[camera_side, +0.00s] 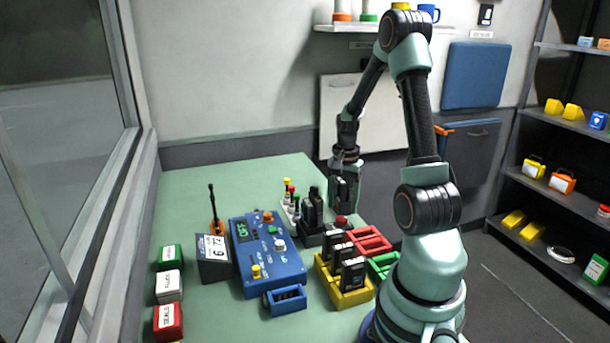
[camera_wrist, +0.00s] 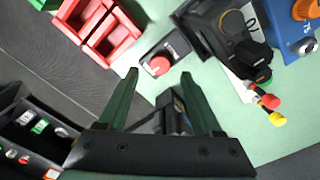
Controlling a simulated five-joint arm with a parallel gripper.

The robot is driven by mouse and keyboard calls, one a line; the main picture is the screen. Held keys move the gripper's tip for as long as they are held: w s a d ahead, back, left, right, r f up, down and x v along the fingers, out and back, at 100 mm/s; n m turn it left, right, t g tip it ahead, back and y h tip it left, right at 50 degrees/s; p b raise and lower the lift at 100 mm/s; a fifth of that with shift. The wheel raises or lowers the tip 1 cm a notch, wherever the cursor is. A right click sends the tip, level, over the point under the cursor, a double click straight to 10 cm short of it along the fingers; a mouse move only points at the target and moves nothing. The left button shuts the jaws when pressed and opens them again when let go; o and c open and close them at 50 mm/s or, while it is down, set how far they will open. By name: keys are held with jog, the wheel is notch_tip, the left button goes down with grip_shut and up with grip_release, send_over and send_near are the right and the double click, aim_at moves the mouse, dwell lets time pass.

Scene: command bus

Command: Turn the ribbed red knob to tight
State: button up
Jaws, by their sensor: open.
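The red knob (camera_side: 341,221) sits on a small dark base at the right part of the green table, behind the yellow rack. In the wrist view the knob (camera_wrist: 160,66) shows as a red disc on a dark plate with pale markings. Its ribs and setting are too small to read. My gripper (camera_side: 344,203) hangs above and a little behind the knob in the side view. In the wrist view my gripper (camera_wrist: 159,75) is open, its two green fingers spread, with the knob lying beyond and roughly between the tips. The fingers are not closed on it.
A yellow rack (camera_side: 345,300) with black handsets, a red crate (camera_side: 368,240) and a green crate (camera_side: 383,264) stand near the knob. A blue control box (camera_side: 266,262) stands to the left. A dark holder (camera_wrist: 222,30) is close to the knob.

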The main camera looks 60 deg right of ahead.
aim_at(342, 218)
notch_tip(342, 218, up, 8)
jog(key=shift+r, duration=0.15)
dwell(0.3)
jog(key=w+a+r+n, duration=0.1)
jog(key=a, duration=0.1)
jog(key=w+a+r+n, duration=0.1)
jog(key=a, duration=0.1)
jog(key=w+a+r+n+t, duration=0.1)
jog(key=w+a, duration=0.1)
jog(key=shift+a+r+n+h, duration=0.15)
jog(key=shift+r+n+h, duration=0.15)
jog(key=shift+n+h, duration=0.1)
jog(key=a+r+n+t, duration=0.2)
jog(key=a+n, duration=0.5)
jog(key=a, duration=0.5)
jog(key=a+r+n+t, duration=0.2)
jog(key=a+r+n, duration=0.2)
jog(key=a+n, duration=0.3)
jog(key=a, duration=0.5)
jog(key=shift+w+t+y, duration=0.3)
jog(key=shift+w+y, duration=0.1)
